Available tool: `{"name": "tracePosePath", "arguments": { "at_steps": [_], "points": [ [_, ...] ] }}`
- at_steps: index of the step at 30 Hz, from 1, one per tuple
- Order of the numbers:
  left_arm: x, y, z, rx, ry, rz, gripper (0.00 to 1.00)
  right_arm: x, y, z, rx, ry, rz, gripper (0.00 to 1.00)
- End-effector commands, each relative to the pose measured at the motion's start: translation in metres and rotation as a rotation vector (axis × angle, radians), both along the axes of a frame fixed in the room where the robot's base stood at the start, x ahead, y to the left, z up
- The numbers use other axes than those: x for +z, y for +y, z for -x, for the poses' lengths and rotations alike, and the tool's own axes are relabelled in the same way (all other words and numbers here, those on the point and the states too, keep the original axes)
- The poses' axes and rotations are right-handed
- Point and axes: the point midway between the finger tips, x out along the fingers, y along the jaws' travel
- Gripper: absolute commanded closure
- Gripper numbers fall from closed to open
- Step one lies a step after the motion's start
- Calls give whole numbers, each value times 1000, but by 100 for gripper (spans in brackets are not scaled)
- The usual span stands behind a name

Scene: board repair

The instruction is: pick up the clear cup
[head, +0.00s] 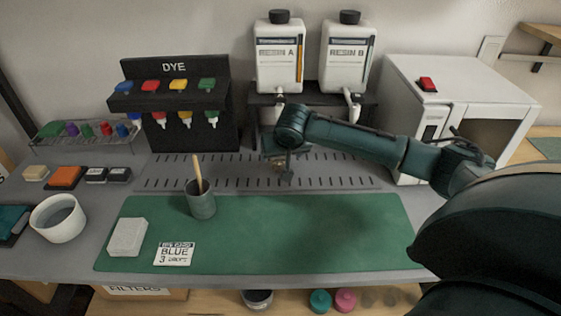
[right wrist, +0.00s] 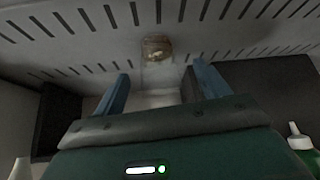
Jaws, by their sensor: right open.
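The clear cup (right wrist: 157,47) shows small and blurred in the right wrist view, with something brownish in it. It stands on the slotted grey surface, just beyond and between my fingertips. In the head view a small brownish shape (head: 278,166) below dispenser A seems to be the same cup, partly hidden by my gripper. My right gripper (head: 287,172) reaches in from the right, in front of the dispensers. In the right wrist view its two blue fingers (right wrist: 160,78) are apart with nothing between them. My left gripper is not in view.
Dispensers A (head: 279,68) and B (head: 347,65) stand on a dark stand behind my gripper. A dye rack (head: 175,100) is left, a white box machine (head: 405,88) right. A grey cup with a stick (head: 202,205) stands on the green mat (head: 310,235), whose right part is clear.

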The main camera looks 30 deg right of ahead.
Motion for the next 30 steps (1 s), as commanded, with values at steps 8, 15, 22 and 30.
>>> {"name": "tracePosePath", "arguments": {
  "at_steps": [8, 15, 22, 30],
  "points": [
    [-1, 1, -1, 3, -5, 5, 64, -24, -7, -12, 0, 1, 2, 26],
    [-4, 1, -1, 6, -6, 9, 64, -48, -12, -26, 2, -1, 1, 26],
    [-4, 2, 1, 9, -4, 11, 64, -49, -13, -27, 2, -1, 1, 26],
    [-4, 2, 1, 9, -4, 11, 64, -49, -13, -27, 2, -1, 1, 46]
  ]
}}
